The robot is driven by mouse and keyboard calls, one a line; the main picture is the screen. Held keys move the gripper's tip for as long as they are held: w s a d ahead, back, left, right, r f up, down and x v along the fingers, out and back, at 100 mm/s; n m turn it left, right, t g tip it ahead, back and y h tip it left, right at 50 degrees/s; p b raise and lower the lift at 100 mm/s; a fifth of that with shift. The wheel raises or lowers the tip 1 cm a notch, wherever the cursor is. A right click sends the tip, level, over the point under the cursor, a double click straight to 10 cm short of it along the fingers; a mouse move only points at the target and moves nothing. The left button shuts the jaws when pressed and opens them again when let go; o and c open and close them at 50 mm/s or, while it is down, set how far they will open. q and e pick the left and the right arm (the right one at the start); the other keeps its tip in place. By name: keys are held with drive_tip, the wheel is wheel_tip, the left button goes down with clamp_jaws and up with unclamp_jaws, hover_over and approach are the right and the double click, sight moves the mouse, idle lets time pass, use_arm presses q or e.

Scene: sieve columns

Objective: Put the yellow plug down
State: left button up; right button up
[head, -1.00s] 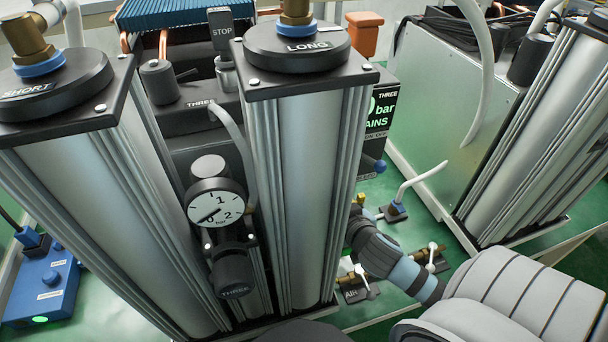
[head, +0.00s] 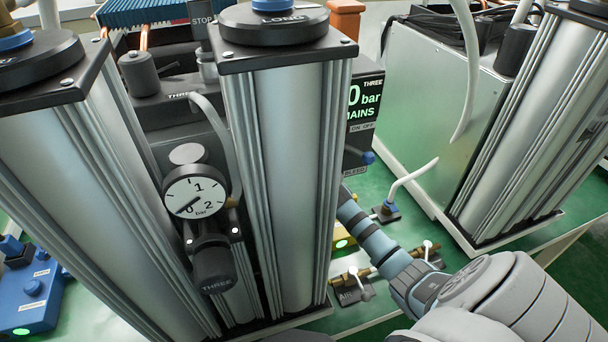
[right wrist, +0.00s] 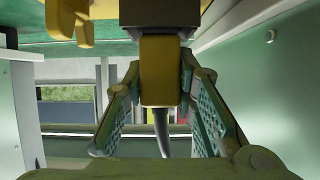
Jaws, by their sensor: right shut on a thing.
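The yellow plug (right wrist: 160,75) is between the two fingers of my right gripper (right wrist: 162,110) in the right wrist view, with a grey cable running from it. The gripper is shut on it. The plug's far end meets or overlaps a dark block (right wrist: 160,14); I cannot tell whether they touch. In the head view my right arm reaches behind the column marked LONG (head: 285,150), which hides the gripper and the plug. My left gripper is not in view.
A yellow box (head: 345,243) with a green light lies behind the LONG column. Brass valves (head: 352,276) and a blue-based plug with a white cable (head: 386,212) are close to my right arm. A large metal cabinet (head: 440,120) stands to the right.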

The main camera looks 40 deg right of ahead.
drive_tip(key=shift+f, duration=0.1)
drive_tip(key=o, duration=1)
drive_tip(key=shift+s+a+r, duration=0.1)
drive_tip(key=shift+s+r, duration=0.15)
drive_tip(key=shift+r, duration=0.05)
drive_tip(key=p+v, duration=0.3)
drive_tip(key=v, duration=0.8)
drive_tip(key=shift+s, duration=0.2)
drive_tip(key=shift+r, duration=0.1)
